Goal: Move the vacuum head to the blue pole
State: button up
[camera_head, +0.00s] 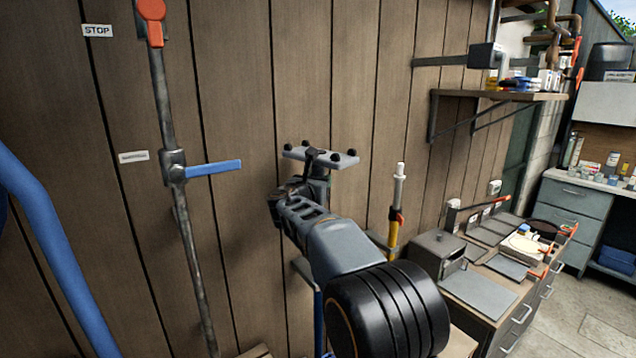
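The vacuum head (339,160) is a light grey flat bar with black knobs. It sits level in front of the plank wall, with a dark neck under its middle. My gripper (308,172) reaches up and left to it. Dark gripper parts overlap the neck and the bar's near edge; how the fingers close there is hidden. A blue pole (318,322) stands upright below, in line with the head and beside a grey bracket.
A rusty vertical pipe (162,100) with a blue lever (213,169) and red handle is on the wall at left. A thick blue tube (62,268) curves at far left. A yellow pole with white tip (399,185) stands right. Workbench (478,296) and shelf (505,95) fill the right.

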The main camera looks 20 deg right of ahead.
jog(key=o, duration=1.7)
jog(key=shift+a, duration=0.1)
jog(key=shift+b+v, duration=1.4)
jog(key=shift+v, duration=4.1)
